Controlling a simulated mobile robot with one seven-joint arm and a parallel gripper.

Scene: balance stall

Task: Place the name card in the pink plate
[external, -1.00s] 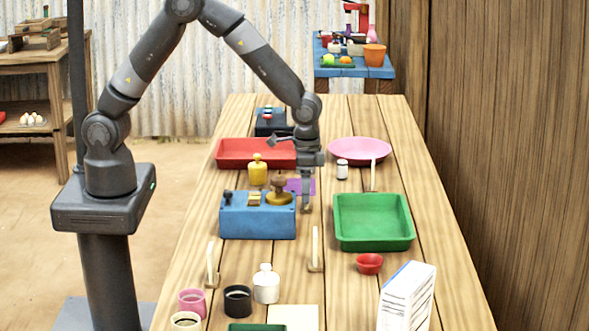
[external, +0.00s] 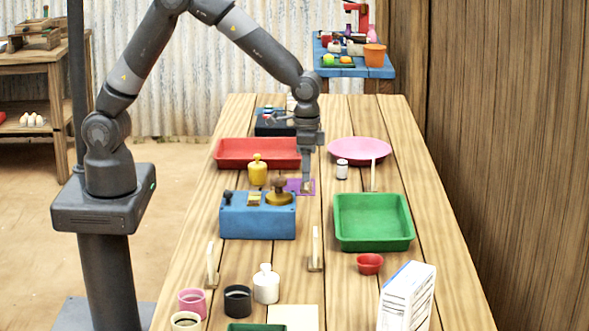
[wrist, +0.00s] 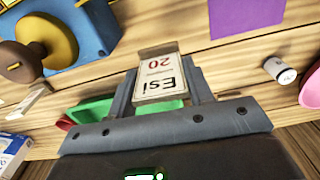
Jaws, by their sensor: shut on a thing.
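My gripper (external: 307,188) is shut on a name card (wrist: 158,78), which shows between the fingers in the wrist view. The card is white, reads "Esi 20" and has a wooden base strip. In the external view the held card is small and mostly hidden by the fingers, beside the purple square and behind the blue box. The pink plate (external: 360,150) lies empty to the right and behind my gripper. Its edge also shows at the right of the wrist view (wrist: 312,90).
A white jar (external: 342,169) and another standing card (external: 374,176) are near the plate's front edge. A red tray (external: 225,160), yellow weight (external: 257,172), blue box (external: 258,222) and green tray (external: 374,243) surround my gripper. More standing cards are in front.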

